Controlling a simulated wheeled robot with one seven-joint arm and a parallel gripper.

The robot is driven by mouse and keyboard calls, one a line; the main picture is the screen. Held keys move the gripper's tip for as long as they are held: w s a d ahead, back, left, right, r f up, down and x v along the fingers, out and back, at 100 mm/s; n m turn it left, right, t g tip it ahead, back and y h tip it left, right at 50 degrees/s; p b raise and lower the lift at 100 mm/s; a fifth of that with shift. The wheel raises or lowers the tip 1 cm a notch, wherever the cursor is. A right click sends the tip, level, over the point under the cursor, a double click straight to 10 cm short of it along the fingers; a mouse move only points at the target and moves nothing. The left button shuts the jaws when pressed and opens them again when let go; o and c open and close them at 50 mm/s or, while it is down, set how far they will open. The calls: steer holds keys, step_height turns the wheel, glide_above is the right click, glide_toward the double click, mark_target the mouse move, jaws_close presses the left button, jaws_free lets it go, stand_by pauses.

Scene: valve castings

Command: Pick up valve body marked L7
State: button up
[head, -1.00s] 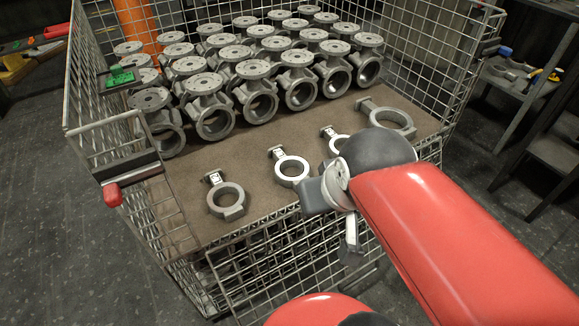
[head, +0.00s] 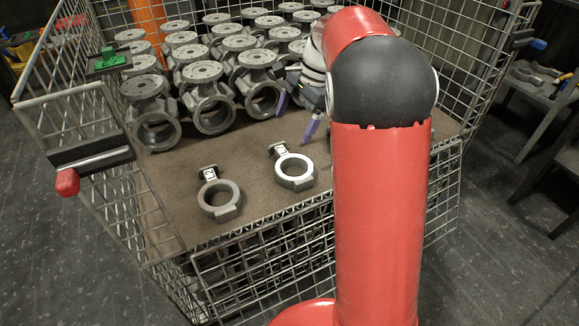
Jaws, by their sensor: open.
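Grey flanged valve bodies stand upright in several rows in a wire mesh crate (head: 215,283). I cannot read an L7 mark on any of them, so I cannot tell which one is meant. One valve body (head: 262,93) in the front row is just left of my gripper (head: 297,117). My gripper is open, with its purple fingers spread and pointing down over the board in front of the row. I see nothing between the fingers. My arm hides the valve bodies at the right.
On the brown board (head: 262,212) lie a grey ring casting (head: 233,212) and a pale-faced ring casting (head: 308,184), both with small tags. A green part (head: 110,60) sits at the crate's left side. The board's front left is bare. A shelf with tools (head: 545,80) stands right.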

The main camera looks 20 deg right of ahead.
steer(key=m, duration=0.2)
glide_toward(283, 150)
steer(key=w+f, duration=0.1)
steer(key=f, duration=0.1)
steer(key=shift+g, duration=0.4)
steer(key=x, duration=0.2)
steer(key=b+x, duration=0.1)
steer(key=x, duration=0.2)
steer(key=b+x, duration=0.1)
steer(key=x, duration=0.1)
steer(key=shift+s+a+f, duration=0.2)
steer(key=shift+s+a, duration=0.15)
jaws_close()
steer(key=shift+r+y, duration=0.1)
steer(key=shift+y, duration=0.2)
